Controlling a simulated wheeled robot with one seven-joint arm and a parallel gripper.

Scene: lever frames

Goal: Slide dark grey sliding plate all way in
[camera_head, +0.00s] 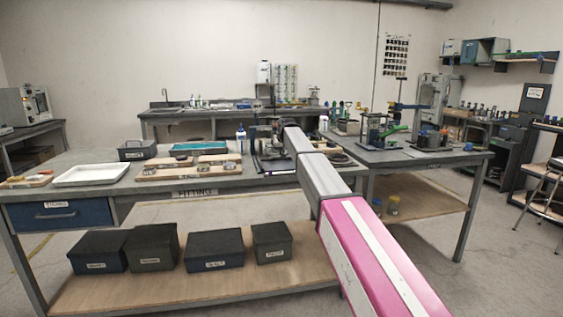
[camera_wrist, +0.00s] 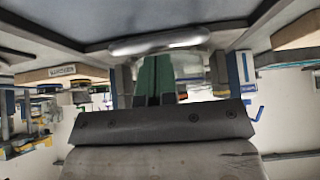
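My gripper (camera_wrist: 165,75) shows in the wrist view, but its fingers are hard to separate from the dark and green parts around them. A rounded silver bar (camera_wrist: 160,43) lies just beyond it, under a broad dark grey surface (camera_wrist: 150,14). I cannot tell whether this surface is the sliding plate, or whether the gripper touches it. In the head view my arm reaches to a small dark fixture (camera_head: 270,160) on the fitting bench. My arm partly covers the fixture, and no sliding plate can be made out there with certainty.
The fitting bench (camera_head: 130,193) carries a white tray (camera_head: 91,174), wooden boards (camera_head: 190,174) and a dark box (camera_head: 137,150) left of the fixture. Further devices (camera_head: 375,131) stand on the bench to the right. Several dark boxes (camera_head: 214,249) sit on the shelf below.

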